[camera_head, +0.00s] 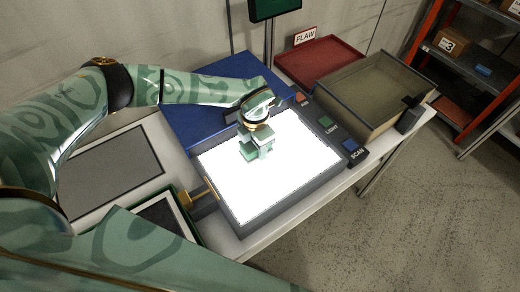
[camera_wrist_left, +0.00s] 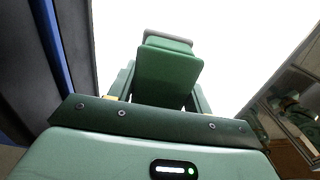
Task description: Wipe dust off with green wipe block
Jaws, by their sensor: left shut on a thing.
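My left gripper (camera_head: 258,146) is over the bright white light panel (camera_head: 285,185), pointing down at its upper left part. It is shut on the green wipe block (camera_wrist_left: 168,72), which has a grey pad along its far end in the left wrist view. In the head view the block (camera_head: 247,153) is partly hidden by the fingers. I cannot tell whether the pad touches the panel. No dust can be made out on the glaring surface. My right gripper is not in view.
LIGHT (camera_head: 325,122) and SCAN (camera_head: 351,146) buttons line the panel's right side. A brass-coloured part (camera_head: 185,199) stands at the panel's left edge.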

